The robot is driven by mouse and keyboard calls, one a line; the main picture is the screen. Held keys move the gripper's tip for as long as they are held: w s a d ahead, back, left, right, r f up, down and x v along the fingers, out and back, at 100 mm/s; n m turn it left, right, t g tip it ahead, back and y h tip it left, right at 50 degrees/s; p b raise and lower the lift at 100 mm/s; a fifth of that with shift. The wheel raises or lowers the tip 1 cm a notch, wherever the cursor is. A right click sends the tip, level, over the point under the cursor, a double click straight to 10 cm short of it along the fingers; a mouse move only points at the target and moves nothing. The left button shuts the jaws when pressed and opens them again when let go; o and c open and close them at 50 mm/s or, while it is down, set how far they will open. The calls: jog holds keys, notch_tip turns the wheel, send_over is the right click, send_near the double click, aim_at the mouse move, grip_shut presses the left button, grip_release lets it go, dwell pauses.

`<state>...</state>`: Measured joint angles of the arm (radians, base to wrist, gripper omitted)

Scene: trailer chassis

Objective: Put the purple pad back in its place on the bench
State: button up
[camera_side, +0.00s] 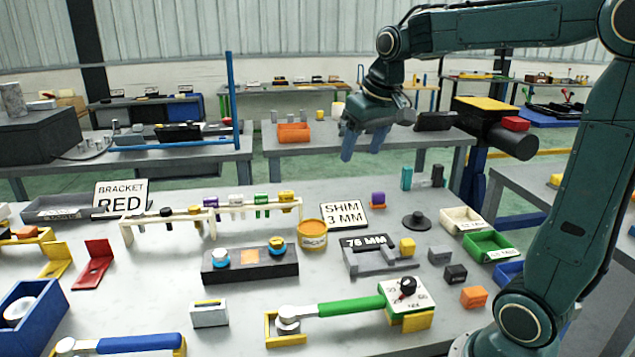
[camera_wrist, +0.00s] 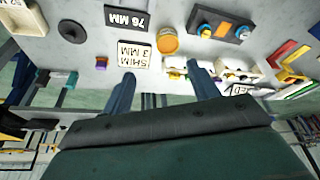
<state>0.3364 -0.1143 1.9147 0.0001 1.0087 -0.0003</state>
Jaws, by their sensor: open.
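A small block with a purple top (camera_side: 378,198), which I take to be the purple pad, sits on the bench just right of the SHIM 3 MM sign (camera_side: 343,215). In the wrist view the same small block (camera_wrist: 101,62) shows purple and orange beside that sign. Whether the purple part is a separate piece cannot be told. My gripper (camera_side: 362,148) is open and empty, high above the back of the bench, with its fingers pointing down. In the wrist view the two fingers (camera_wrist: 160,72) are spread apart, with nothing between them.
A white rack (camera_side: 215,220) holds several coloured-top items. An orange tub (camera_side: 312,235), a dark knobbed block (camera_side: 250,262), a grey 76 MM fixture (camera_side: 380,258) and a black round-knobbed piece (camera_side: 416,221) stand nearby. White, green (camera_side: 488,246) and blue bins line the right.

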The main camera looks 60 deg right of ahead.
jog(key=s+a+f+n+t, duration=0.1)
jog(key=s+a+f+n, duration=0.1)
jog(key=s+a, duration=0.4)
jog(key=s+a+f+n+t+y, duration=0.1)
jog(key=s+a+f, duration=0.2)
jog(key=s+a, duration=0.3)
jog(key=s, duration=0.4)
jog(key=shift+s+n, duration=0.25)
jog(key=shift+n, duration=0.15)
